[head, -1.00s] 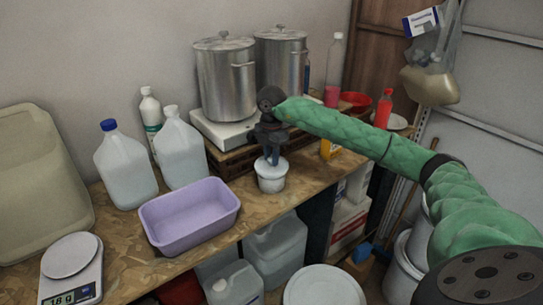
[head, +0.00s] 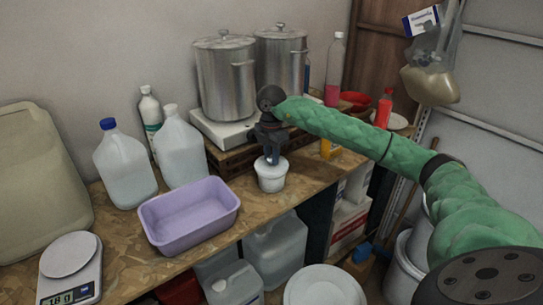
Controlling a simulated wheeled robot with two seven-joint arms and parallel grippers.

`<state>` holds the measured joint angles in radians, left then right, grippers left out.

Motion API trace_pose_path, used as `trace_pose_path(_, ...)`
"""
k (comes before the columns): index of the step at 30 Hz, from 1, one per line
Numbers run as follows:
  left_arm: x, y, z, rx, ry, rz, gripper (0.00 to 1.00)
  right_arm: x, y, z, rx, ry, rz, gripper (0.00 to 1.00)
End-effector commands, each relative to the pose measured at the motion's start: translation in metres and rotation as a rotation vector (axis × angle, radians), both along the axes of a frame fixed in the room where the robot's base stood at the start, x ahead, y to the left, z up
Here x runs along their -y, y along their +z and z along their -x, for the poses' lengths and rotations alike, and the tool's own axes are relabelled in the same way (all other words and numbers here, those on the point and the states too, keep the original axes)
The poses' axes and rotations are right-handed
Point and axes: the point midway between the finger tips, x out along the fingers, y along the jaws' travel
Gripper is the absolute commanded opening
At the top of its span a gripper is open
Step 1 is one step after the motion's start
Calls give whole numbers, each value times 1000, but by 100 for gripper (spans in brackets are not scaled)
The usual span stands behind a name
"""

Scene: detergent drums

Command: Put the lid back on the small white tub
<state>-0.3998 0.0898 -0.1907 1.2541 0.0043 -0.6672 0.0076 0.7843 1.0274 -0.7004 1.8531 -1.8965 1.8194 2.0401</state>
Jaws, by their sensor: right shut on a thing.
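The small white tub (head: 271,180) stands upright on the wooden worktop, right of the lilac basin. Its white lid (head: 262,163) is at the tub's mouth, under my right gripper (head: 272,158). My right gripper points down and is shut on the lid. The lid appears level and in contact with the rim, but I cannot tell whether it is fully seated. My left gripper is not in view.
A lilac basin (head: 189,215) and a kitchen scale (head: 70,267) stand on the worktop (head: 125,262) to the left. Clear jugs (head: 124,168) stand behind the basin. Steel pots (head: 226,80) stand behind my right gripper. Lower containers sit below the worktop's front edge.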

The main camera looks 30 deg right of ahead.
Motion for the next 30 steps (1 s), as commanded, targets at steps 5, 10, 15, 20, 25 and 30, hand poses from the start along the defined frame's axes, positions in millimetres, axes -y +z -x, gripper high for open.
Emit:
trace_pose_path(5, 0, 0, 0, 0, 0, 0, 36, 0, 0, 0, 0, 0, 0, 4)
trace_pose_path(10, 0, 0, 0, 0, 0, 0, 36, 0, 0, 0, 0, 0, 0, 31)
trace_pose_path(15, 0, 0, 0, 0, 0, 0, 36, 0, 0, 0, 0, 0, 0, 51)
trace_pose_path(20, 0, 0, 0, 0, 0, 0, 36, 0, 0, 0, 0, 0, 0, 55)
trace_pose_path(25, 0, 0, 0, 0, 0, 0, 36, 0, 0, 0, 0, 0, 0, 72)
trace_pose_path(30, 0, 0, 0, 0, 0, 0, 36, 0, 0, 0, 0, 0, 0, 72)
